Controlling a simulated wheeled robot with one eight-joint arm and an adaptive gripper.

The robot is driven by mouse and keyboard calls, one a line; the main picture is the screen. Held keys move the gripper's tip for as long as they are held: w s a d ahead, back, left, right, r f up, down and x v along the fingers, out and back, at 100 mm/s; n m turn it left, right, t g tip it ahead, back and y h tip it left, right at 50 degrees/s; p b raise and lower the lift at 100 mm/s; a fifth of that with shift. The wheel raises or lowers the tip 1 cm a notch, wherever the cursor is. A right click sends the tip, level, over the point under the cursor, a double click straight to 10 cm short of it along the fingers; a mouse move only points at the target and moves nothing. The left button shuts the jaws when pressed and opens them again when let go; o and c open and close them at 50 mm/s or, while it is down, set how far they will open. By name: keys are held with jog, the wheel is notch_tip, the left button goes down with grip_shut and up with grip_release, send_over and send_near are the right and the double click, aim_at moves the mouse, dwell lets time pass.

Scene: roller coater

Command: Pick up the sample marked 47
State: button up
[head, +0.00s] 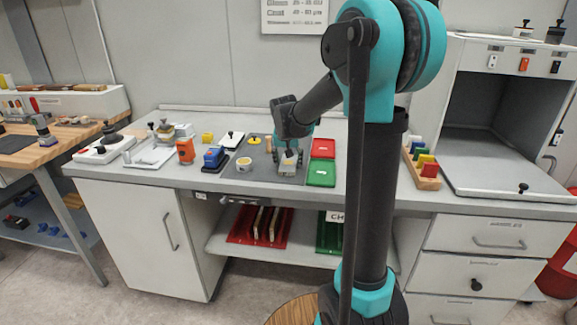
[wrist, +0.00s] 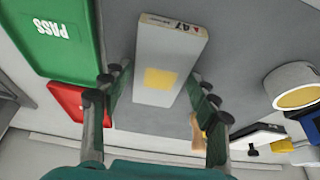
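The sample marked 47 (wrist: 170,62) is a pale grey block with a yellow square on its face and "47" on its end edge. In the wrist view it lies between the two fingers of my gripper (wrist: 160,92). The fingers are apart, with small gaps beside the block, and I see no clear grip. In the head view my gripper (head: 289,155) points down over the sample (head: 287,167) on the dark grey mat (head: 262,176). The arm and gripper partly hide the sample there.
A green PASS tray (head: 321,173) and a red tray (head: 323,149) lie right of the sample. A cup (head: 244,165), a blue block-like item (head: 214,157) and an orange item (head: 185,151) stand to its left. A rack of coloured pieces (head: 422,168) stands farther right.

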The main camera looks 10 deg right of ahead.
jog(key=c, duration=0.7)
jog(key=shift+r, duration=0.15)
jog(key=shift+c, duration=0.2)
